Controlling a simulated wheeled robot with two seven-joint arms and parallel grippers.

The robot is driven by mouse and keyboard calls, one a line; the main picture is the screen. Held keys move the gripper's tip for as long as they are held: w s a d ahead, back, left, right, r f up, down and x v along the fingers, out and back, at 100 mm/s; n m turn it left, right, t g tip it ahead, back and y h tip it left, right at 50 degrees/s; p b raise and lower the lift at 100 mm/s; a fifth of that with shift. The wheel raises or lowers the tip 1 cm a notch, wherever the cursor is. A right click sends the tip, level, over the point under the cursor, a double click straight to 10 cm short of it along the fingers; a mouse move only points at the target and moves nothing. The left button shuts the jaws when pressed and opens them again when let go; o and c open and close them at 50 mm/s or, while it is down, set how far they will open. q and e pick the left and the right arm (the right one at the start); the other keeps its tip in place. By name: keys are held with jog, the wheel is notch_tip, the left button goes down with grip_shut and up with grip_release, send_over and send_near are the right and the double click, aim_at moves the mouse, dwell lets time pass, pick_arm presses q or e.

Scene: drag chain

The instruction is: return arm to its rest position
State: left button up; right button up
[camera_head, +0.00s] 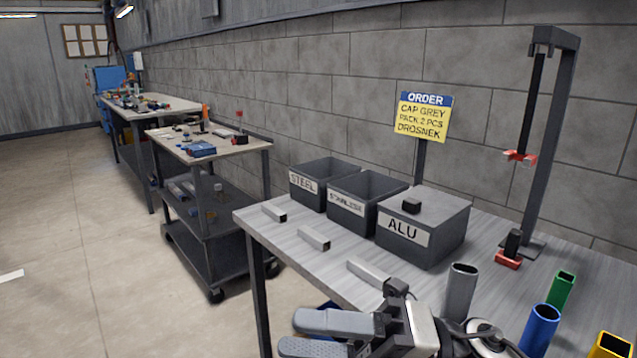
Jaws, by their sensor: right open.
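My right gripper (293,334) is at the bottom of the head view. Its two grey fingers point left and are spread apart, with nothing between them. It is in front of the near edge of the grey workbench (480,225). A light metal bar (368,272) lies on the bench just behind the gripper. Part of my right arm shows at the bottom, right of the gripper, and the rest is cut off by the frame. My left gripper is not in view.
Bins STEEL (308,195), STAINLESS (346,208) and ALU (403,232) stand along the bench. A small black block sits atop ALU. Grey (459,292), blue (541,325), green (562,288) and yellow tubes stand near the arm. A tall dark stand (549,140) rises behind.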

jog(key=w+d+f+m+t+h, duration=0.3)
jog(key=d+f+m+t+h, duration=0.25)
jog(key=m+t, duration=0.7)
jog(key=w+d+f+m+t+h, duration=0.35)
jog(key=f+m+t+h, duration=0.3)
jog(key=m, duration=1.15)
jog(key=s+d+f+m+g+h, duration=0.2)
jog(key=s+f+m+g, duration=0.1)
jog(key=f, duration=0.6)
jog(key=s+d+f+m+g+h, duration=0.3)
jog(key=s+f+m, duration=0.2)
jog(key=s+f, duration=0.3)
jog(key=shift+s+f+h+p, duration=0.3)
jog(key=shift+f+p, duration=0.05)
jog(key=shift+f, duration=0.2)
